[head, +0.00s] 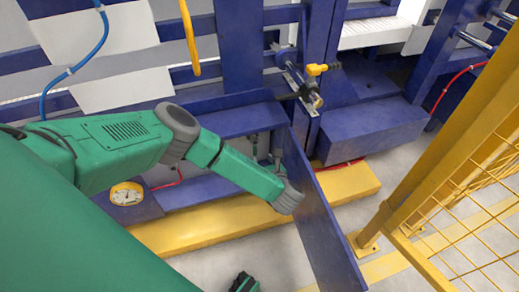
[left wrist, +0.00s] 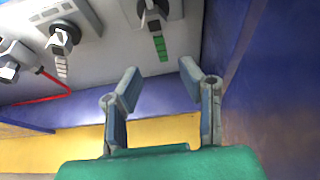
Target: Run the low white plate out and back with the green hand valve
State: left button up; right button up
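My left gripper (left wrist: 160,82) is open and empty in the left wrist view, its two fingers spread below a green-marked valve. That valve has a dark round hub with a grey handle (left wrist: 153,12) and a green striped strip (left wrist: 160,48) under it. It sits on a pale panel, apart from the fingers. In the head view my left arm reaches into the low blue recess, where the gripper shows only small and partly hidden. White plates stand behind the blue rails, one at the left (head: 110,82) and one at the upper right (head: 372,33); which is the low one I cannot tell.
A valve with a white striped strip (left wrist: 62,40) is left of the green-marked one. A blue side panel (head: 318,215) stands close right of my left gripper. A yellow step (head: 220,228) runs below, and a yellow mesh fence (head: 470,190) stands at the right.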

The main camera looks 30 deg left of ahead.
aim_at(255, 148)
pick_arm(q)
jog(key=b+x, duration=0.4)
jog(key=x, duration=0.6)
jog(key=shift+f, duration=0.2)
jog(key=shift+w+a, duration=0.2)
jog(key=shift+a, duration=0.15)
jog(key=shift+f, duration=0.1)
